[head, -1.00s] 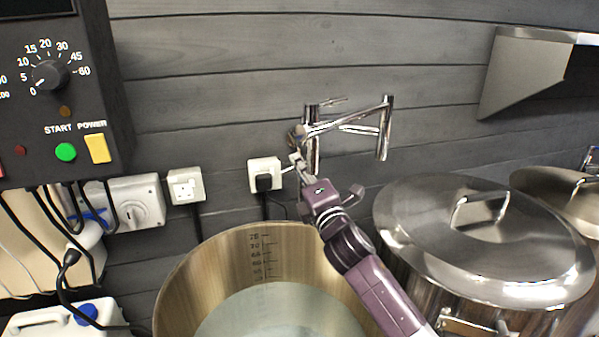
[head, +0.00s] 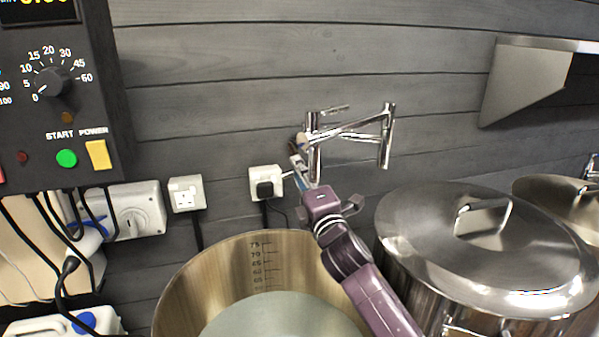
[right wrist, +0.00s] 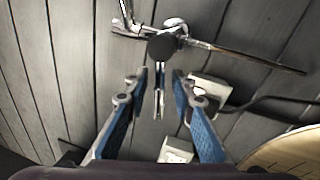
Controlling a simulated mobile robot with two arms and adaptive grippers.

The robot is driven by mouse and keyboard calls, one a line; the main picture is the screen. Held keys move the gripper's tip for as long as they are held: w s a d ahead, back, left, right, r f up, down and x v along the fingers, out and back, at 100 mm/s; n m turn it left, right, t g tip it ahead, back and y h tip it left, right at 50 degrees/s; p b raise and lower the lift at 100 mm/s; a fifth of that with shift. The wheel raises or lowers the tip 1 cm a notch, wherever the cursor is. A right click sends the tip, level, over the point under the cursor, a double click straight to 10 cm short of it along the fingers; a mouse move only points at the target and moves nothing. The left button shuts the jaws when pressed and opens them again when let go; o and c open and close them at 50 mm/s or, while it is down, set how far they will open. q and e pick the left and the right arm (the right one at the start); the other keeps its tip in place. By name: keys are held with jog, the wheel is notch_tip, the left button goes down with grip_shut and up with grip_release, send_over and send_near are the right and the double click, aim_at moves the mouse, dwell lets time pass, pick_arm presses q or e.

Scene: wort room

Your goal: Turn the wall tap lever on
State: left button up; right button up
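The chrome wall tap (head: 347,133) is on the grey plank wall in the head view, with its jointed spout folded out to the right. In the right wrist view, a dark round hub (right wrist: 163,46) has a thin metal lever (right wrist: 159,92) extending from it towards me. My right gripper (right wrist: 161,84) is open, with a blue-padded finger on either side of the lever and a visible gap on each side. In the head view my right gripper (head: 298,166) is at the left side of the tap, and its fingers partly hide the lever there. My left gripper is not in view.
A large open steel pot (head: 190,285) with liquid stands below my right arm. A lidded pot (head: 420,225) is to the right. A plugged socket (head: 265,184) is just left of the gripper. A control box (head: 60,120) hangs at the left.

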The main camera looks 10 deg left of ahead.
jog(key=v, duration=1.2)
dwell(0.3)
